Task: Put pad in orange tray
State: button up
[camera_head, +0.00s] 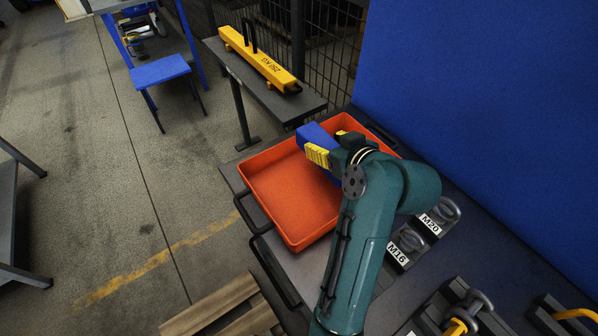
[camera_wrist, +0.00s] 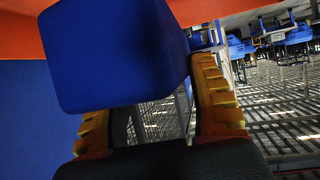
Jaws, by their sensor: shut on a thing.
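The orange tray (camera_head: 290,200) sits at the far end of the dark bench. A blue pad (camera_head: 313,137) shows over the tray's far part in the head view. My gripper (camera_head: 325,150) has yellow ridged fingers and is shut on the pad. In the wrist view the blue pad (camera_wrist: 120,50) fills the upper middle, between the two yellow fingers of my gripper (camera_wrist: 160,110). Part of the pad is hidden behind the fingers and my wrist. I cannot tell whether the pad touches the tray floor.
Lifting rings labelled M16 (camera_head: 404,247) and M20 (camera_head: 438,217) lie on the bench to the right. A yellow beam (camera_head: 258,58) rests on a narrow stand behind the tray. A blue wall panel (camera_head: 480,90) rises along the bench's right side.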

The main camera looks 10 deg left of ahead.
notch_tip(320, 180, down, 8)
jog(key=shift+s+r+b, duration=0.1)
jog(key=shift+s+b, duration=0.05)
jog(key=shift+b, duration=1.05)
jog(key=shift+r, duration=0.1)
jog(key=o, duration=1.2)
jog(key=shift+f, duration=0.3)
